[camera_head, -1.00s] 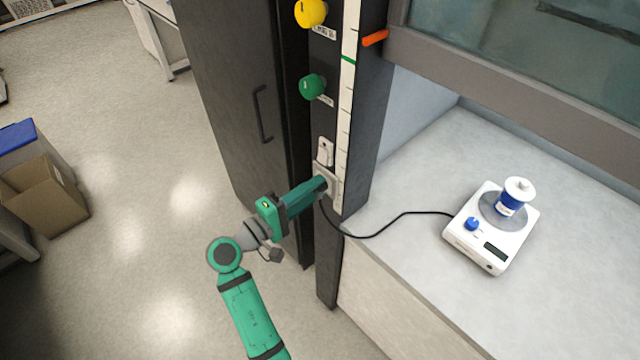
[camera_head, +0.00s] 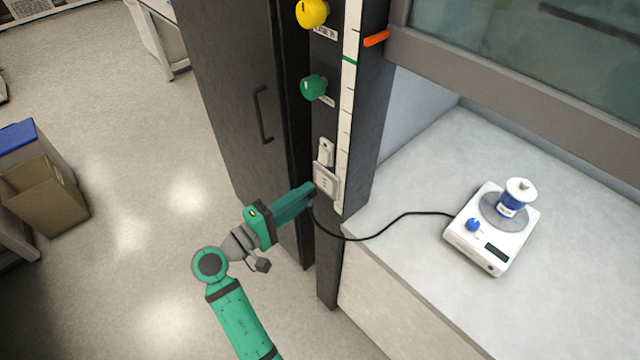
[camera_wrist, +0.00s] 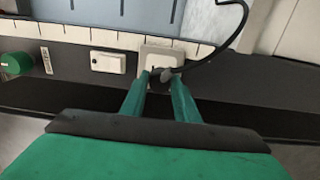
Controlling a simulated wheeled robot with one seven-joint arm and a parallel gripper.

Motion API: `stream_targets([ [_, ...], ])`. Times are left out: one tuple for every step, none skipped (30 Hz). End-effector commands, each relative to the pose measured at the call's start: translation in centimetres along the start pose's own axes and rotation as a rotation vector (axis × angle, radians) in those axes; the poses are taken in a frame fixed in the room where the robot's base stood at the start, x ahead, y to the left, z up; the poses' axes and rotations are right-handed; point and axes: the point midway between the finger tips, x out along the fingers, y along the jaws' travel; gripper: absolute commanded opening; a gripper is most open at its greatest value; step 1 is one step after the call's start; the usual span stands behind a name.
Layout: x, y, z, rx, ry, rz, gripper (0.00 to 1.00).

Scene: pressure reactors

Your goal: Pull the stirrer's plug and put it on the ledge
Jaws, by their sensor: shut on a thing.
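My gripper (camera_head: 308,192) is shut on the black plug at the end of the stirrer's cord. In the wrist view my gripper's green fingers (camera_wrist: 160,88) close on the dark plug (camera_wrist: 160,76). The wall socket (camera_head: 327,182) on the dark post shows its slots, and the plug is out of it, just to its left in the head view. The black cord (camera_head: 385,227) runs from the plug over the ledge edge to the white stirrer (camera_head: 490,232). The pale ledge (camera_head: 400,262) lies to the right of my gripper.
A white switch (camera_head: 325,152) sits above the socket, with green (camera_head: 313,87) and yellow (camera_head: 312,12) knobs higher up. A blue-labelled vessel (camera_head: 515,197) stands on the stirrer. The raised sash (camera_head: 500,75) overhangs the ledge. The ledge's front left is clear except for the cord.

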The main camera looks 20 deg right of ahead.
Motion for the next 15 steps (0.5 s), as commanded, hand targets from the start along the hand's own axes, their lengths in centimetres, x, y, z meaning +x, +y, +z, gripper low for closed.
stream_targets([
  [-0.2,0.0,0.0,0.000,0.001,0.000,0.00],
  [-0.3,0.0,0.0,0.000,0.001,0.000,0.00],
  [-0.4,0.0,0.0,0.000,0.000,0.000,0.00],
  [-0.5,0.0,0.0,0.000,0.000,0.000,0.00],
  [-0.6,0.0,0.0,0.000,0.000,0.000,0.00],
  [-0.8,0.0,0.0,0.001,0.000,0.000,0.00],
  [-0.9,0.0,0.0,0.000,0.000,0.000,0.00],
  [-1.0,0.0,0.0,0.000,0.000,0.000,0.00],
  [-1.1,0.0,0.0,0.000,0.000,0.000,0.00],
  [-1.2,0.0,0.0,0.000,0.000,0.000,0.00],
  [-1.3,0.0,0.0,0.000,0.000,0.000,0.00],
  [-1.4,0.0,0.0,0.000,0.000,0.001,0.00],
  [-1.5,0.0,0.0,0.000,0.000,0.001,0.00],
  [-1.6,0.0,0.0,0.000,0.000,0.001,0.00],
  [-1.8,0.0,0.0,0.000,0.000,0.001,0.00],
])
